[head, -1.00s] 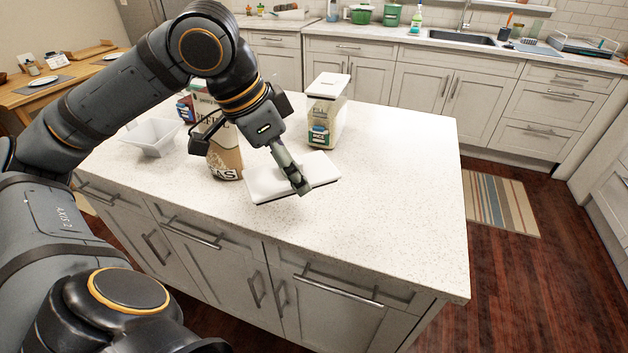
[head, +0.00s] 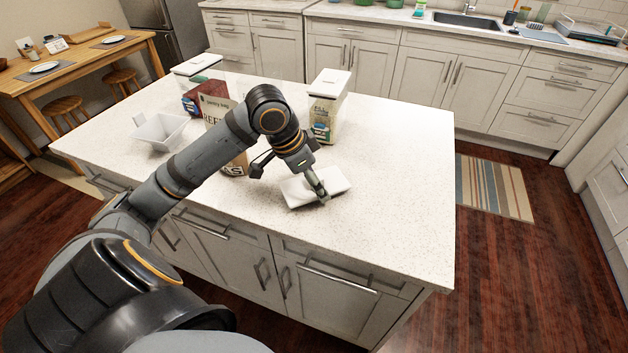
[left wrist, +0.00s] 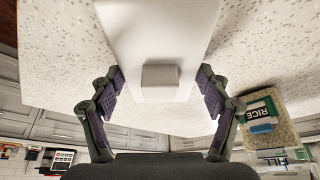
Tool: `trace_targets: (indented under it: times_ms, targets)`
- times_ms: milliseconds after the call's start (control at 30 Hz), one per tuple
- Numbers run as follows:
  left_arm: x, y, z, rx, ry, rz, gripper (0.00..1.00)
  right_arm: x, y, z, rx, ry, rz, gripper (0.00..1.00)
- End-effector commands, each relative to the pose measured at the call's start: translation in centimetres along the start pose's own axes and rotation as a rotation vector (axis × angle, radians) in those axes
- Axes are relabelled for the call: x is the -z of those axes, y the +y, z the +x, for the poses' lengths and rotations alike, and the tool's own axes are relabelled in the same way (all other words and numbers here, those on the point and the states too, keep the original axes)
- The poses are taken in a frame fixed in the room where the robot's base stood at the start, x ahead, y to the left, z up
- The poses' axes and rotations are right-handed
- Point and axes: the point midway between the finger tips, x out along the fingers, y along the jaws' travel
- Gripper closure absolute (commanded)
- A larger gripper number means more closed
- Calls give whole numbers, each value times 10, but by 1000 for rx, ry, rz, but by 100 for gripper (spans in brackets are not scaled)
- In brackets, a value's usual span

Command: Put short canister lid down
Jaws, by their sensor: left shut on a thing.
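The short canister lid (head: 338,183) is a white rectangular slab. In the head view it is low over the front middle of the island counter; I cannot tell whether it touches the counter. My left gripper (head: 323,194) is over the lid and shut on it. In the left wrist view, the lid (left wrist: 158,25), with a small block-shaped knob (left wrist: 160,77), sits between the two fingers of the left gripper (left wrist: 160,90). Part of the lid is hidden behind the gripper in the head view. My right gripper is in neither view.
A rice container with a white top (head: 328,107) stands behind the lid. Left of the gripper are a brown package (head: 214,108), a white-topped container (head: 196,64) and a white open bowl (head: 160,132). The island counter (head: 400,190) is clear to the right.

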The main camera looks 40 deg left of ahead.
Motion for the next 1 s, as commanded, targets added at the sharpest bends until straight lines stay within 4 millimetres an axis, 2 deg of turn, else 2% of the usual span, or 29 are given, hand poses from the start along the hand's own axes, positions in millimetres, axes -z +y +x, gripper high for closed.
trace_targets:
  times_ms: [400, 433, 567, 1000]
  targets:
    - [-2, 0, 5, 0, 2, 1, 57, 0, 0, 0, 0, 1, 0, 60]
    - [-2, 0, 5, 0, 2, 1, 19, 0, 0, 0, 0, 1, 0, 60]
    - [-2, 0, 5, 0, 2, 1, 2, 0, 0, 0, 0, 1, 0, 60]
    - [0, -1, 0, 3, 1, 1, 1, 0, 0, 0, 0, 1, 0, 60]
